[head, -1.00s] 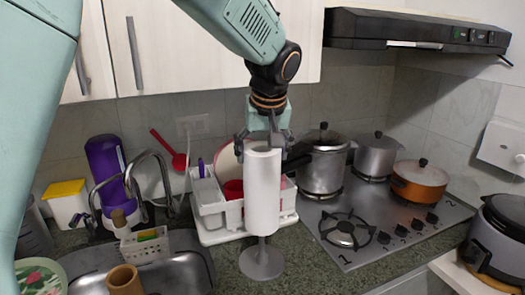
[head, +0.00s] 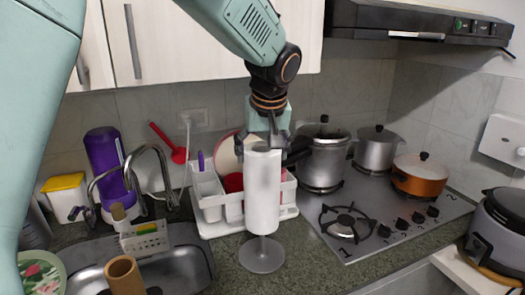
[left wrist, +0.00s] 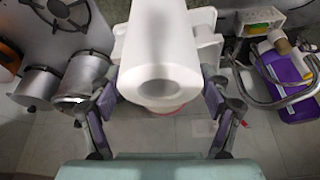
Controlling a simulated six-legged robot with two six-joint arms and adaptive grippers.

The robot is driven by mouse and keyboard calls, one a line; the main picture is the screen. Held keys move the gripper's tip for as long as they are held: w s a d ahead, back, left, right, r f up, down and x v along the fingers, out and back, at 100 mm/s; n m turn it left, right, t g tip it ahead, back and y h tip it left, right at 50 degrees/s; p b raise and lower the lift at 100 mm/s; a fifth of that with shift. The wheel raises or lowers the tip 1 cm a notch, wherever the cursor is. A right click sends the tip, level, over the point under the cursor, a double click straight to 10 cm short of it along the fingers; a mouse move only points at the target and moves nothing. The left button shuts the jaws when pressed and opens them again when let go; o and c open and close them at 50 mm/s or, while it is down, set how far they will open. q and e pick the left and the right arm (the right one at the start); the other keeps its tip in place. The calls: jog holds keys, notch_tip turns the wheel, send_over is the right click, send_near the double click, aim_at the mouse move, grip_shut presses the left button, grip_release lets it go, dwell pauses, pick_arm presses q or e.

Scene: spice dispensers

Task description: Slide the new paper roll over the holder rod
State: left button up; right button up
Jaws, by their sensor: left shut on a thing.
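The white paper roll (head: 262,192) stands upright above the grey holder base (head: 262,256) in the head view. A short piece of the holder rod (head: 262,239) shows between the roll's lower end and the base. The rest of the rod is hidden, and I cannot tell how far it is inside the roll. My left gripper (head: 264,143) comes from above and is shut on the roll near its top. In the left wrist view the roll (left wrist: 158,40) lies between the fingers, with its hollow end towards the camera. My right gripper is not in view.
A white dish rack (head: 208,195) stands close behind the roll. The sink (head: 185,265) with its taps lies to the left. The stove (head: 380,220) with several pots is to the right. The range hood (head: 415,30) hangs above the stove.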

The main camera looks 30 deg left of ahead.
aim_at(262, 189)
pick_arm(q)
notch_tip(262, 189, down, 11)
jog(key=b, duration=0.6)
jog(key=shift+b, duration=0.35)
dwell(3.7)
jog(key=shift+s+f, duration=0.1)
jog(key=o, duration=1.6)
